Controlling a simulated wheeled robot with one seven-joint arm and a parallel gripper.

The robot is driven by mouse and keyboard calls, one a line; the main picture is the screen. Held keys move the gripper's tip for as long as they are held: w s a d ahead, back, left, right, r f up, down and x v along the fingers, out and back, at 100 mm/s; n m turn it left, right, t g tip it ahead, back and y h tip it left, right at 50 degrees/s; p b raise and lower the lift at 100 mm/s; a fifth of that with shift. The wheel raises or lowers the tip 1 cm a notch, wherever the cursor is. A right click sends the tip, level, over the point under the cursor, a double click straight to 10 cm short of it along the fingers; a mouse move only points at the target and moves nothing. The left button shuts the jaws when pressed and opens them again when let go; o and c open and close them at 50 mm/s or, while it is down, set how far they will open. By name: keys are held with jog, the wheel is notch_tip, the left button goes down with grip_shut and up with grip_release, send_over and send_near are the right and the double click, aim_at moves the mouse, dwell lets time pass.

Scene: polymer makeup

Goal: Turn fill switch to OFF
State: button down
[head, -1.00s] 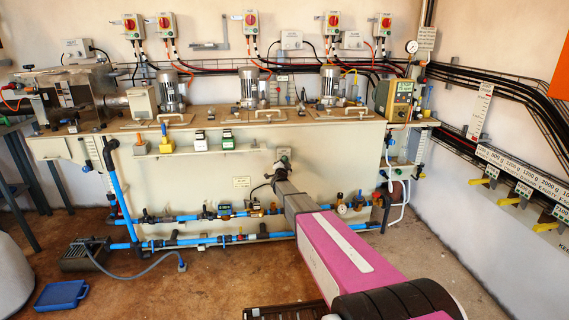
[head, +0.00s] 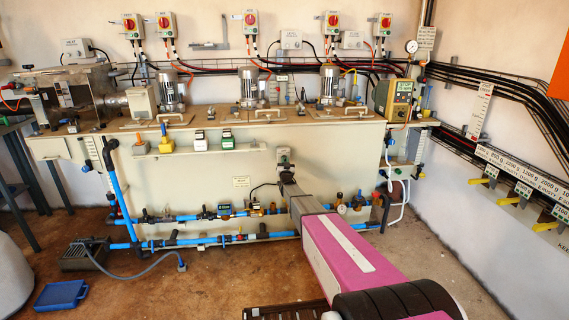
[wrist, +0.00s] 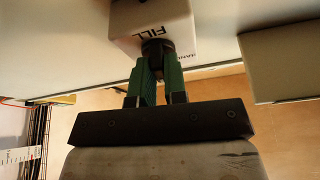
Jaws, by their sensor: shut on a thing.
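The fill switch is a pale box (wrist: 152,20) with the word FILL, upside down in the wrist view, and a dark knob (wrist: 157,48) facing my gripper. My gripper (wrist: 156,62) has green fingers, one on each side of the knob, shut on it. In the head view the switch box (head: 283,155) sits on the front of the long cream tank, and my gripper (head: 286,176) reaches it from below. The knob's exact pointing direction is hidden by the fingers.
The cream tank (head: 190,185) fills the middle. Blue pipes with valves (head: 200,241) run low along its front. A second pale box (wrist: 285,55) shows right of the switch in the wrist view. Open brown floor (head: 225,285) lies in front.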

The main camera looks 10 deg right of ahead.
jog(key=shift+n+y, duration=0.6)
jog(key=shift+n, duration=0.7)
jog(key=c, duration=1.2)
grip_release()
jog(key=shift+o, duration=0.2)
jog(key=v, duration=1.1)
jog(key=shift+d, duration=0.1)
